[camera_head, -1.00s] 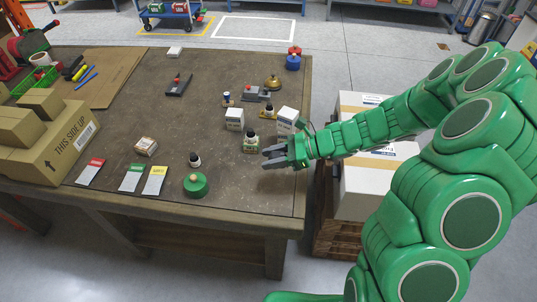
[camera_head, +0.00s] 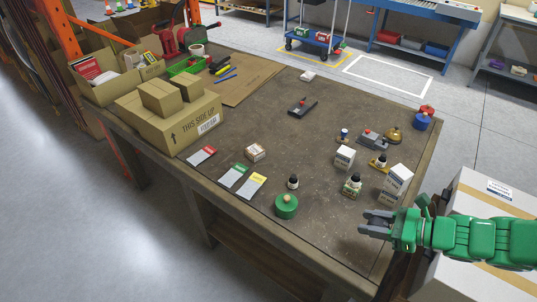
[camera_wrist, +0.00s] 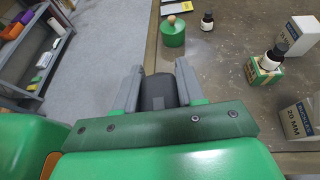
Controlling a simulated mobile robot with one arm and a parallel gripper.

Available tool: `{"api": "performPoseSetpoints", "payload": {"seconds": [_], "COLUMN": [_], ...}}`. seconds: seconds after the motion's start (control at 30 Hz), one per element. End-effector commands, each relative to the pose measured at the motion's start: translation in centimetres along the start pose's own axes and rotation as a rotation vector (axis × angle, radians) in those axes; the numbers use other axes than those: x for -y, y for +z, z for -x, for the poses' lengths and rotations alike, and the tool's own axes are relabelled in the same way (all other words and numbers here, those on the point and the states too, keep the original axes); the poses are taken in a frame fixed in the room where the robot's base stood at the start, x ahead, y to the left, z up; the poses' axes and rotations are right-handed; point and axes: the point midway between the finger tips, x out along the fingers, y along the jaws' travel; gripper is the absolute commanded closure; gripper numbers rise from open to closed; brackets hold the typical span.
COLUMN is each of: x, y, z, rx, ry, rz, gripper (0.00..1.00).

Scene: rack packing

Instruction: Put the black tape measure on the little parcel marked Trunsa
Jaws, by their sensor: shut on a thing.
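My gripper (camera_head: 375,224) is at the table's right edge in the head view. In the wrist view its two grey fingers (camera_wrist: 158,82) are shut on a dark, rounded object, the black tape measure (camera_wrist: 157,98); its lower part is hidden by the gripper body. A little cardboard parcel (camera_head: 255,152) with a pale label lies on the table, left of and beyond the gripper. Its print is too small to read, so I cannot confirm the name Trunsa.
A green round pot (camera_head: 286,207), small bottles and white boxes (camera_head: 345,158) stand near the gripper. Red, green and yellow cards (camera_head: 233,175) lie by the front edge. A large carton (camera_head: 170,130) carries smaller boxes at left. The table's middle is mostly clear.

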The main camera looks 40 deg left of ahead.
Motion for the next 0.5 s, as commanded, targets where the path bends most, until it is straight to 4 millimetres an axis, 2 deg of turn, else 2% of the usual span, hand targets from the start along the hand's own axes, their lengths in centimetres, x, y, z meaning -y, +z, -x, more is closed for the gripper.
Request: {"api": "performPoseSetpoints", "payload": {"seconds": [0.5], "x": [5.8], "y": [3.1], "z": [-6.9], "rx": [0.002], "ry": [-0.020], "rz": [-0.008], "gripper": [0.98]}}
